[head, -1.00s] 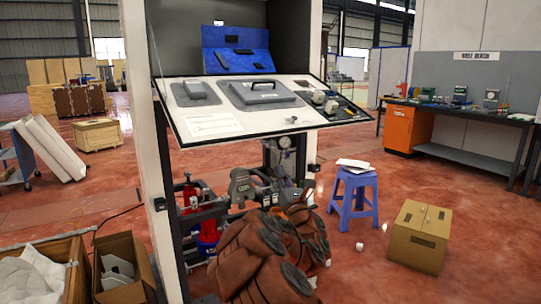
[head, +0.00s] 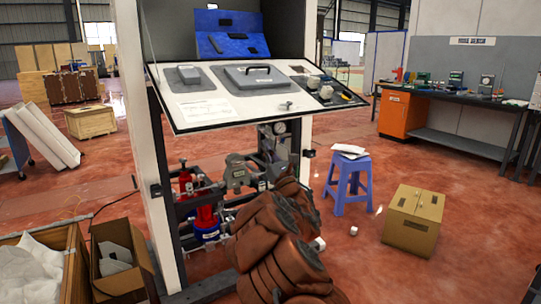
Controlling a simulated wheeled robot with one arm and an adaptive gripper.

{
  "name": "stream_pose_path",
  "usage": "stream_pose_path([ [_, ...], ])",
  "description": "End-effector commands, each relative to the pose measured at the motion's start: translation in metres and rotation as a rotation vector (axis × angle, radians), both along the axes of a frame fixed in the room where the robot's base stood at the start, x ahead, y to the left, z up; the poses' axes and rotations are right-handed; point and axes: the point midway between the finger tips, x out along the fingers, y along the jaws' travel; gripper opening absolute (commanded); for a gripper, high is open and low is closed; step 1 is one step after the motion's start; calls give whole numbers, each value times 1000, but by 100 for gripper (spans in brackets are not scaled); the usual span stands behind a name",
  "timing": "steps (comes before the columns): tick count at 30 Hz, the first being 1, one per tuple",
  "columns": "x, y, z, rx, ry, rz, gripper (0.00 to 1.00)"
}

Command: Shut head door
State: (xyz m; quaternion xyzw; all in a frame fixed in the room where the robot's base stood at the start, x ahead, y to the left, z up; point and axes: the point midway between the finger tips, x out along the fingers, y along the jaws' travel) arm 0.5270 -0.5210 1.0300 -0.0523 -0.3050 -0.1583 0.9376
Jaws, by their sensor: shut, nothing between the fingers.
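A tall white cabinet (head: 135,130) stands ahead of me with its upper compartment open. A wide white panel (head: 190,112), which looks like the head door, is lowered outward and tilts down toward me. Its inner face carries grey covers, a black handle (head: 258,69), a paper sheet and small fittings. A blue panel (head: 230,45) with dark parts stands in the compartment behind it. My brown-covered arm rises at the bottom centre, below the lowered panel and apart from it in the picture. My gripper does not show; the arm seems to hide it.
Under the panel are red cylinders (head: 205,215), a grey pump-like unit (head: 240,174) and a gauge. A blue stool (head: 348,187) and a cardboard box (head: 412,220) stand on the right. Open boxes (head: 122,275) sit at lower left.

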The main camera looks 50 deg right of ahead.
Motion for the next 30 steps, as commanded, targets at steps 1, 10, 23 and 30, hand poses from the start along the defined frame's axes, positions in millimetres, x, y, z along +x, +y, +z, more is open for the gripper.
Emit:
stream_pose_path([
  [1, 4, -1, 4, -1, -3, 2, 0],
  [10, 20, -7, 19, -1, -2, 1, 0],
  [23, 6, -3, 51, 1, 0, -2, 0],
  [30, 5, -2, 52, 2, -1, -1, 0],
])
